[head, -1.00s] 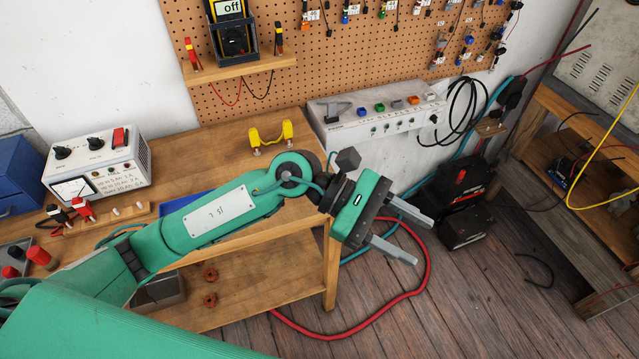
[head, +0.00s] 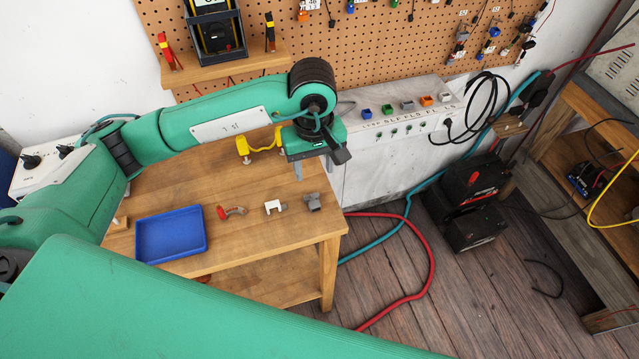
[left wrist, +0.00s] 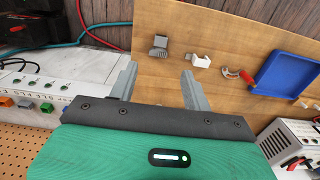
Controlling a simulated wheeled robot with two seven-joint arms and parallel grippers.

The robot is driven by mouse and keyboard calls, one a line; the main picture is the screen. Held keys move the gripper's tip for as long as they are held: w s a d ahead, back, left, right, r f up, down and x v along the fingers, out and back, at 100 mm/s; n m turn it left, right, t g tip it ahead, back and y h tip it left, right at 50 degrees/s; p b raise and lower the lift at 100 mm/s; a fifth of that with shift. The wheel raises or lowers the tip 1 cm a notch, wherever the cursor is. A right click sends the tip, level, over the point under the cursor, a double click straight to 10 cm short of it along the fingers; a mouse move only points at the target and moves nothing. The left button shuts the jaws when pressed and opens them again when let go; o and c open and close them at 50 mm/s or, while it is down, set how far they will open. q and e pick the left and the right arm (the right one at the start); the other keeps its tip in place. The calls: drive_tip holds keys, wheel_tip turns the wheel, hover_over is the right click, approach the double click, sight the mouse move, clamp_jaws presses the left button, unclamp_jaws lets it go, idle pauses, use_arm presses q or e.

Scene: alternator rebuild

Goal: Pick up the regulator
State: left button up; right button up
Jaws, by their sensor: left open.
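Three small parts lie in a row on the wooden bench: a grey block (head: 312,202), a white bracket (head: 274,206) and a red-and-grey curved piece (head: 231,211). The grey block looks most like the regulator, but I cannot be sure. In the left wrist view the grey block (left wrist: 159,46), white bracket (left wrist: 201,60) and curved piece (left wrist: 238,76) lie ahead of the fingers. My left gripper (head: 312,170) is open and empty, pointing down above the bench's right end, apart from the parts. Its spread fingers show in the left wrist view (left wrist: 158,72). My right gripper is out of view.
A blue tray (head: 171,235) lies left of the parts. A yellow handle-shaped piece (head: 243,146) stands behind. A white socket box (head: 396,160) with small coloured blocks adjoins the bench's right end. Red hose (head: 432,262) runs over the floor. Bare wood lies in front of the parts.

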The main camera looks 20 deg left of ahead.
use_arm(q)
drive_tip(key=f, duration=0.1)
drive_tip(key=p, duration=0.2)
hover_over(314, 203)
drive_tip(key=f, duration=0.3)
drive_tip(key=s+f, duration=0.1)
drive_tip(key=f, duration=0.1)
drive_tip(key=shift+d+f, duration=0.15)
drive_tip(key=shift+f, duration=0.15)
drive_tip(key=shift+w+f+p, duration=0.25)
drive_tip(key=shift+f+p, duration=0.55)
drive_tip(key=shift+f, duration=0.45)
drive_tip(key=f+p, duration=0.1)
drive_tip(key=f, duration=0.2)
drive_tip(key=shift+w+f+p, duration=0.15)
drive_tip(key=shift+w+p, duration=0.05)
drive_tip(key=shift+p, duration=0.1)
drive_tip(key=shift+f, duration=0.45)
clamp_jaws()
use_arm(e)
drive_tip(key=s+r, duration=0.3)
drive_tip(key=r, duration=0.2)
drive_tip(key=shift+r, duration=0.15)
